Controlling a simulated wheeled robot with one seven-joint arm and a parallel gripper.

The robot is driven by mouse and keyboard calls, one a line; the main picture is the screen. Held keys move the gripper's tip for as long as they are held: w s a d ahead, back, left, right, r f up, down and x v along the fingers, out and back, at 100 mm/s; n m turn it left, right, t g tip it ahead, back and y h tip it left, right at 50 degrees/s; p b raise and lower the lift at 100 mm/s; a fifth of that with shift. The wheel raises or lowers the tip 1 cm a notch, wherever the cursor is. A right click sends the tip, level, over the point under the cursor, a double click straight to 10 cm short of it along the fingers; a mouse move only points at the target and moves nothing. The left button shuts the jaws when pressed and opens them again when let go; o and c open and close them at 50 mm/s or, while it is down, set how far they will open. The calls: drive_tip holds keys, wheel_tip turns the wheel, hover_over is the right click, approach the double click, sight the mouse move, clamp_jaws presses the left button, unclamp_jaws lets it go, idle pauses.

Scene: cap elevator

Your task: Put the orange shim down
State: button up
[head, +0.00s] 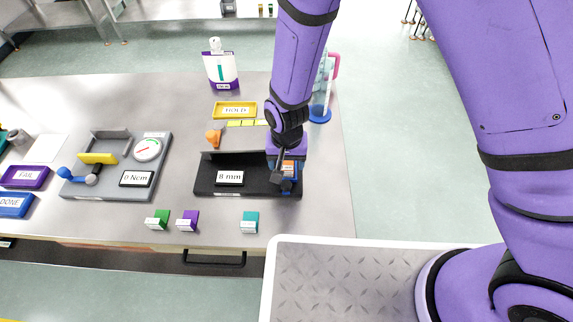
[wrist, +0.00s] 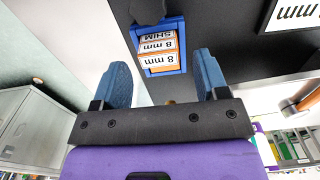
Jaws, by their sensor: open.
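The orange shim (wrist: 158,48), with white labels reading "8 mm" and "SHIM", sits within a blue frame (wrist: 182,44) at the black fixture. In the head view the shim (head: 290,167) shows partly behind my gripper, at the right end of the black fixture (head: 238,188) labelled "8 mm". My gripper (wrist: 162,74) is open, its two blue-grey fingers apart, with the shim beyond and between the tips. The fingers look clear of the shim. In the head view my gripper (head: 282,165) is over the fixture's right end, its fingers partly hidden.
A yellow "HOLD" tray (head: 235,109) and an orange piece (head: 213,138) lie behind the fixture. A grey gauge fixture (head: 118,170) stands left. Green (head: 161,218), purple (head: 188,220) and teal (head: 250,222) blocks stand in front. A blue-based bottle (head: 320,112) stands behind my arm.

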wheel_tip(320, 180, up, 10)
drive_tip(key=shift+f, duration=0.15)
idle(0.3)
drive_tip(key=w+d+r+t+y, duration=0.1)
drive_tip(key=w+d+r+t, duration=0.1)
drive_tip(key=d+r, duration=1.7)
drive_tip(key=s+d+r+t+h, duration=0.1)
drive_tip(key=s+d+r+t, duration=0.2)
drive_tip(key=s+d+r, duration=1.1)
drive_tip(key=shift+s+d+m, duration=0.3)
drive_tip(key=shift+s+d, duration=0.15)
